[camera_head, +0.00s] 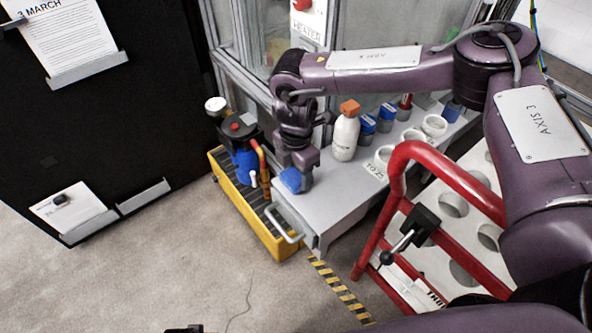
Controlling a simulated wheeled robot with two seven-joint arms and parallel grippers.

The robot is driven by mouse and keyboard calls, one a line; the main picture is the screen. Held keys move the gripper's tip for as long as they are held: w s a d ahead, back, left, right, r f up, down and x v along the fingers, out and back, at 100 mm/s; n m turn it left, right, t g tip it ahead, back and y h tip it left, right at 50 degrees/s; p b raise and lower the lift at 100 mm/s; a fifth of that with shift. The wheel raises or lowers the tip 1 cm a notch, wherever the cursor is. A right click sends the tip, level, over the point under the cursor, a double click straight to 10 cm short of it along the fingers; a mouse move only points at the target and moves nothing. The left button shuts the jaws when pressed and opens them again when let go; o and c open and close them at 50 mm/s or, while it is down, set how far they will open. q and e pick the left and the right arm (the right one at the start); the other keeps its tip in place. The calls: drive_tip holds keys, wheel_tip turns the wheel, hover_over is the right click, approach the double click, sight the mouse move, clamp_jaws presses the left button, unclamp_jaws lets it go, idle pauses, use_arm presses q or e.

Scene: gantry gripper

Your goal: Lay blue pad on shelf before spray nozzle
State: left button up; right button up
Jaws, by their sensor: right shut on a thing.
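My right gripper (297,181) reaches down from above at the left end of the grey shelf (338,193). It is shut on a small blue pad (290,180), whose blue face shows under the jaws. I cannot tell whether the pad touches the shelf top. Left of it, a blue sprayer tank with a dark top (243,163) stands in a yellow tray, with an orange and brass spray lance (262,165) beside it. I cannot make out for sure which part is the nozzle. My left gripper does not show.
A white bottle with an orange cap (345,138), blue-topped containers (367,127) and white cups (434,125) stand on the shelf's right part. A red tubular frame (450,178) rises in front. The yellow tray (270,236) sits on the floor at left. The shelf's front middle is bare.

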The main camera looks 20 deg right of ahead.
drive_tip(key=shift+f, duration=0.2)
drive_tip(key=o, duration=0.6)
drive_tip(key=shift+o, duration=1.8)
drive_tip(key=shift+r, duration=0.1)
